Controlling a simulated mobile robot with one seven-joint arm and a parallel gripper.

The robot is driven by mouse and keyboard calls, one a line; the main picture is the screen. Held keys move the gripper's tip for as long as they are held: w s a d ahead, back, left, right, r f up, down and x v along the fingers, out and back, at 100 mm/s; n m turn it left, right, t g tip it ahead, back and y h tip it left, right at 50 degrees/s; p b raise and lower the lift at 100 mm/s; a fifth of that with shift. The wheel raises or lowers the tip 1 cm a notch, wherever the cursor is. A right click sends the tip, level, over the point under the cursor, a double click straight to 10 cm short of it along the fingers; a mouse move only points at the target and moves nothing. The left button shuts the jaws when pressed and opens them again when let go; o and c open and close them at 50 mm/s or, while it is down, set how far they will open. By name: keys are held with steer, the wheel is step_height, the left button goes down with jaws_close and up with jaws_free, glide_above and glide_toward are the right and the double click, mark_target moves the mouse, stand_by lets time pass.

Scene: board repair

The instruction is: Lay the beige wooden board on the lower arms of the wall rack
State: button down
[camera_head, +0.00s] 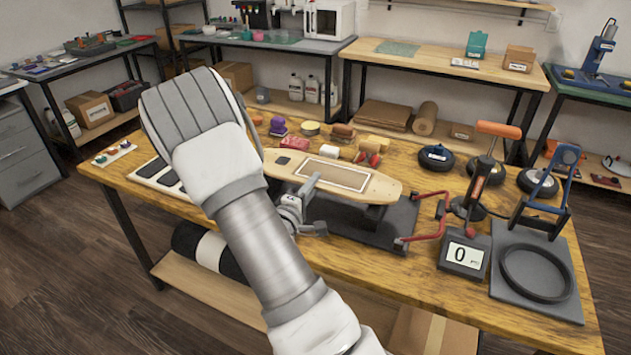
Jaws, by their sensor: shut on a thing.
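The beige wooden board (381,187) is a long deck with rounded ends and a darker framed rectangle on top. It lies flat above a dark stand at the middle of the work table. My gripper (309,187) is at the board's near edge, shut on it, with one finger over the top face. My own arm hides part of the gripper and the board's left side. Whether the board still touches the stand I cannot tell. I cannot make out the wall rack or its lower arms in this view.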

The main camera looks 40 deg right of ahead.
steer(key=s+a+r+p, duration=0.4)
steer(key=s+a+p, duration=0.1)
steer(key=a, duration=0.4)
steer(key=shift+s+r, duration=0.3)
steer(key=shift+r, duration=0.05)
steer(key=shift+a, duration=0.1)
